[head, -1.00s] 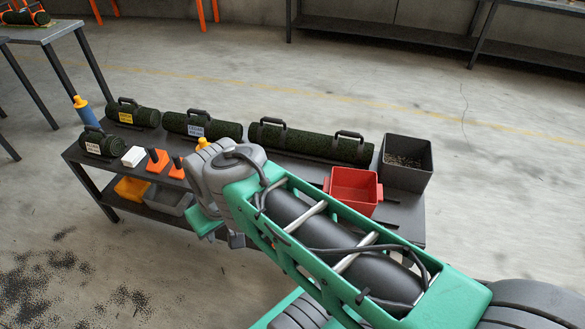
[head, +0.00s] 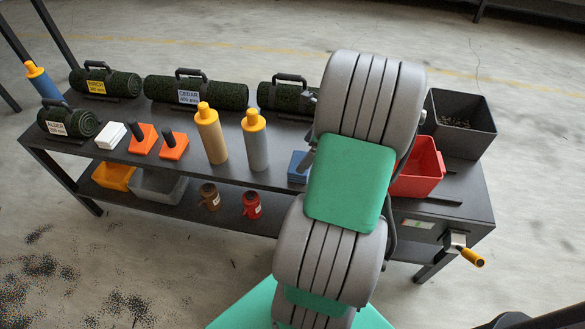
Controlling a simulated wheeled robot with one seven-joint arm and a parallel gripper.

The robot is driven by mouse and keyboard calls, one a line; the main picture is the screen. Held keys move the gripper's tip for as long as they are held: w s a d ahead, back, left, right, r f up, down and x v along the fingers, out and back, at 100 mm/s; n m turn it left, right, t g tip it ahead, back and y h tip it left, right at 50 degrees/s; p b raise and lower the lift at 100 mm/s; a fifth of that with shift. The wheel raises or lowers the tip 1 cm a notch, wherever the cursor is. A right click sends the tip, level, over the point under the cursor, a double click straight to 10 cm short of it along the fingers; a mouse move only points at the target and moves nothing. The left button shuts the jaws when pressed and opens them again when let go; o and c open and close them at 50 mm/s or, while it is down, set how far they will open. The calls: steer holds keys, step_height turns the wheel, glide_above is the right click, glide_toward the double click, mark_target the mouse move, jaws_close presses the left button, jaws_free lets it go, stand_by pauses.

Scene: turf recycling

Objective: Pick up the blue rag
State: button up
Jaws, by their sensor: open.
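The blue rag (head: 297,168) is a small, folded-looking blue pad lying on the dark table, near its front edge and just left of my green arm link. The link hides its right side. A small dark grey piece, which looks like part of my gripper (head: 308,160), shows over the rag's upper right. The rest of my gripper is hidden behind my arm. I see nothing held, and I cannot tell whether the gripper touches the rag.
A grey bottle (head: 255,142) and a tan bottle (head: 211,135) stand left of the rag. A red bin (head: 419,175) and a dark bin (head: 466,137) stand to the right. Turf rolls (head: 205,93) line the back.

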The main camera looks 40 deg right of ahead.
steer(key=x, duration=0.2)
steer(key=b+x, duration=0.1)
steer(key=x, duration=0.1)
steer(key=b+x, duration=0.1)
steer(key=x, duration=0.1)
steer(key=shift+s+d+f, duration=0.1)
steer(key=shift+d+f, duration=0.05)
steer(key=shift+f, duration=0.35)
steer(key=shift+r, duration=0.1)
steer(key=c, duration=1.1)
